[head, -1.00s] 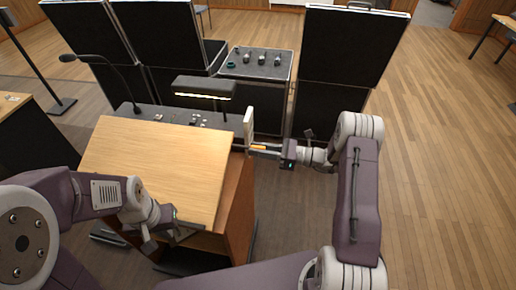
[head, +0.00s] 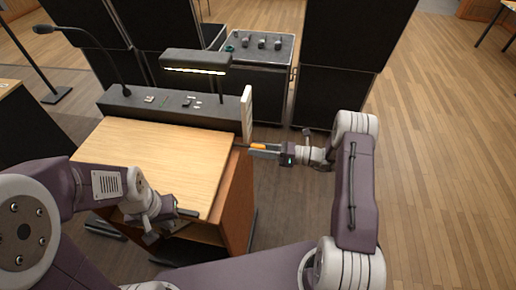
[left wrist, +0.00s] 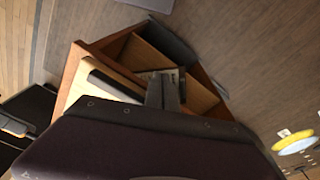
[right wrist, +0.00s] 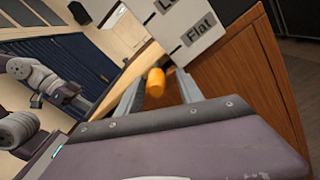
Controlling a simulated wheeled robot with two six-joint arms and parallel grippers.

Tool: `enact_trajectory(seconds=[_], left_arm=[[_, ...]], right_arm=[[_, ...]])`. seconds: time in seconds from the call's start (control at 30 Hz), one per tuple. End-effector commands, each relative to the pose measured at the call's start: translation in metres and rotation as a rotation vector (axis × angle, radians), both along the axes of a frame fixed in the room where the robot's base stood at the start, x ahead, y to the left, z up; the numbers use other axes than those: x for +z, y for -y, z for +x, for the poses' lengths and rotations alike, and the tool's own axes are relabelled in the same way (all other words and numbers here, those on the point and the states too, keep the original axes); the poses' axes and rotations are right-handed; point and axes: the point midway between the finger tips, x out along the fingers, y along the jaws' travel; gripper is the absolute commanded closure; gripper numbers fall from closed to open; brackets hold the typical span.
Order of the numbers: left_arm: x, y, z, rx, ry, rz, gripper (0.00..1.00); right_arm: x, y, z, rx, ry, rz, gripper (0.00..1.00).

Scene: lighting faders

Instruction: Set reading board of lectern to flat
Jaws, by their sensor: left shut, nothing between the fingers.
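The lectern's light-wood reading board (head: 160,160) lies low and looks nearly level in the head view, with a dark lip along its near edge. A white plate (head: 247,112) stands at its right side; the right wrist view shows its label "Flat" (right wrist: 199,30). An orange knob (right wrist: 155,83) sits between the spread fingers of my right gripper (right wrist: 158,88), with gaps visible on both sides. My left gripper (left wrist: 165,88) is shut and empty at the board's near edge, by the lectern's open shelf. Its contact with the board is unclear.
A dark control panel (head: 130,101) with a gooseneck microphone and a lamp (head: 195,62) stands behind the board. A grey case with knobs (head: 262,52) and tall black cases are behind. Open wood floor (head: 440,150) lies to the right.

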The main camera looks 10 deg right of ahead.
Motion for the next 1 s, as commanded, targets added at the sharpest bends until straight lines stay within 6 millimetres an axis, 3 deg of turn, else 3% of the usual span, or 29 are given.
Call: enact_trajectory(seconds=[0.23,0.5,0.63,1.0], left_arm=[[-0.003,0.0,0.0,0.0,0.0,0.0,1.0],[-0.022,0.0,0.0,0.0,0.0,0.0,1.0],[-0.026,0.0,0.0,0.0,0.0,0.0,1.0],[-0.026,0.0,0.0,0.0,0.0,0.0,1.0]], right_arm=[[0.0,0.007,-0.001,-0.004,0.003,0.002,0.56],[-0.003,0.06,-0.023,-0.006,0.003,0.0,0.56],[-0.002,0.078,-0.031,-0.003,0.002,0.001,0.56],[0.0,0.084,-0.034,0.0,0.0,0.001,0.56]])
